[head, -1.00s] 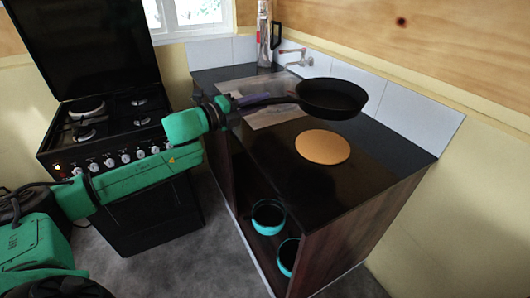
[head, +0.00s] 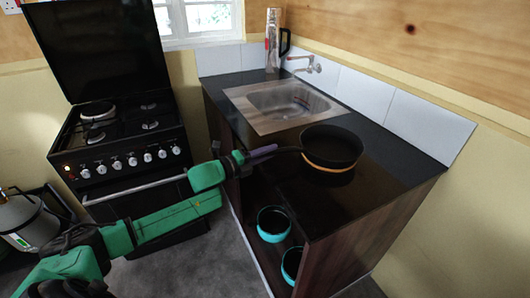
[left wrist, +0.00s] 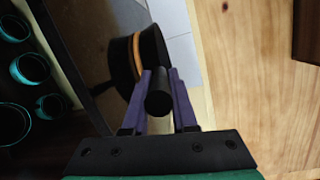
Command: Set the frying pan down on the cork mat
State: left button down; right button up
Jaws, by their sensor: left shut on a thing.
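The black frying pan (head: 331,144) is over the cork mat (head: 328,168) on the dark worktop. Only the mat's near orange-tan edge shows beneath it; the rest is hidden. The pan looks level and very close to the mat; I cannot tell whether they touch. In the left wrist view the pan (left wrist: 151,45) stands beside the mat's thin orange edge (left wrist: 137,55). My left gripper (head: 266,152) is shut on the pan's handle, left of the pan. Its purple fingers (left wrist: 161,92) sit on both sides of the dark handle. My right gripper is not in view.
A sink (head: 285,101) with a tap (head: 308,66) lies behind the pan, and a steel flask (head: 272,40) stands at the back. Teal bowls (head: 272,222) are on the shelf below. A black stove (head: 122,135) is left. The worktop right of the pan is clear.

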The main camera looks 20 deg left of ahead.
pick_arm(q)
jog(key=c, duration=1.1)
grip_release()
jog(key=shift+f, duration=0.1)
jog(key=shift+c, duration=0.2)
jog(key=o, duration=0.4)
jog(key=shift+s+d, duration=0.1)
jog(key=shift+o, duration=0.2)
jog(key=shift+r, duration=0.25)
jog(key=p+v, duration=0.1)
jog(key=v, duration=1.1)
jog(key=shift+a+r, duration=0.1)
jog(key=shift+a, duration=0.15)
